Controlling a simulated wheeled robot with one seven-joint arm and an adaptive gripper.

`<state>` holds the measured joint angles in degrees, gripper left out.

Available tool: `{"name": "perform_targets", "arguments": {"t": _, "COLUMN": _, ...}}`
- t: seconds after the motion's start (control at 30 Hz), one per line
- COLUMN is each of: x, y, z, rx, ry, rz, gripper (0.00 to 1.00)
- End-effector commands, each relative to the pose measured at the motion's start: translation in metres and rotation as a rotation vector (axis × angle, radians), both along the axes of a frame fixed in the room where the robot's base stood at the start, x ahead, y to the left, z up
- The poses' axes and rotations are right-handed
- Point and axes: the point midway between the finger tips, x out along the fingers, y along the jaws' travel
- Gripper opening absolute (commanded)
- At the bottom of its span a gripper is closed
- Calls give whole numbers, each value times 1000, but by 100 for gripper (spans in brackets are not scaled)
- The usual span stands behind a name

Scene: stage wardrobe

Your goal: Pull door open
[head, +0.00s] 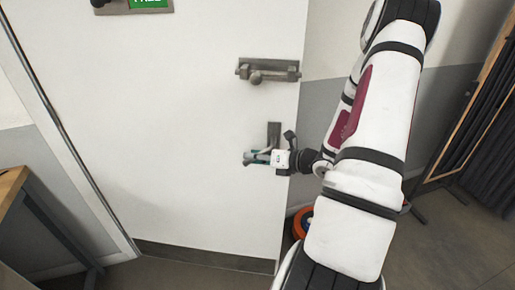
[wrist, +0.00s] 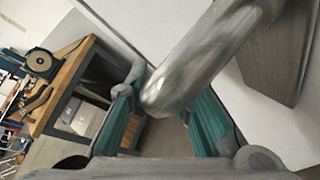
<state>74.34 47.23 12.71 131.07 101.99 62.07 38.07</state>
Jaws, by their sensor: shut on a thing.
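The white door (head: 185,140) fills the left and middle of the head view. Its grey lever handle (head: 273,132) is near the door's right edge, below a metal bolt latch (head: 268,72). My gripper (head: 257,157) is at the lever, reached from the right by my white arm. In the wrist view the grey metal lever (wrist: 205,55) runs between the green-padded fingers of my gripper (wrist: 160,118), which is shut on it. In the head view the fingers cover part of the lever. How far the door stands open is hard to tell.
A wooden-topped bench (head: 12,185) stands at the left; the wrist view shows items on it. An orange round thing (head: 302,222) is on the floor beyond the door's right edge, partly hidden. A rack of dark clothes (head: 490,130) stands at the right. Floor shows at lower right.

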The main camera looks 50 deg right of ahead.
Motion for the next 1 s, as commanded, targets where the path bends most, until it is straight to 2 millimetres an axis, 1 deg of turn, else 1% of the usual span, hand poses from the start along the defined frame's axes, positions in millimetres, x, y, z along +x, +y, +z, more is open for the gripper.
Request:
{"name": "perform_targets", "arguments": {"t": 0.07, "x": -3, "y": 3, "z": -1, "rx": 2, "ry": 4, "rz": -1, "gripper": 0}}
{"name": "perform_targets", "arguments": {"t": 0.33, "x": -2, "y": 2, "z": -1, "rx": 1, "ry": 3, "rz": -1, "gripper": 0}}
{"name": "perform_targets", "arguments": {"t": 0.37, "x": -2, "y": 2, "z": -1, "rx": 1, "ry": 3, "rz": -1, "gripper": 27}}
{"name": "perform_targets", "arguments": {"t": 0.4, "x": -2, "y": 2, "z": -1, "rx": 1, "ry": 2, "rz": -2, "gripper": 36}}
{"name": "perform_targets", "arguments": {"t": 0.77, "x": -4, "y": 1, "z": 1, "rx": -2, "ry": 0, "rz": -2, "gripper": 36}}
{"name": "perform_targets", "arguments": {"t": 0.87, "x": -12, "y": -1, "z": 4, "rx": -2, "ry": 1, "rz": -3, "gripper": 36}}
{"name": "perform_targets", "arguments": {"t": 1.0, "x": -35, "y": -6, "z": 12, "rx": -4, "ry": 1, "rz": -5, "gripper": 36}}
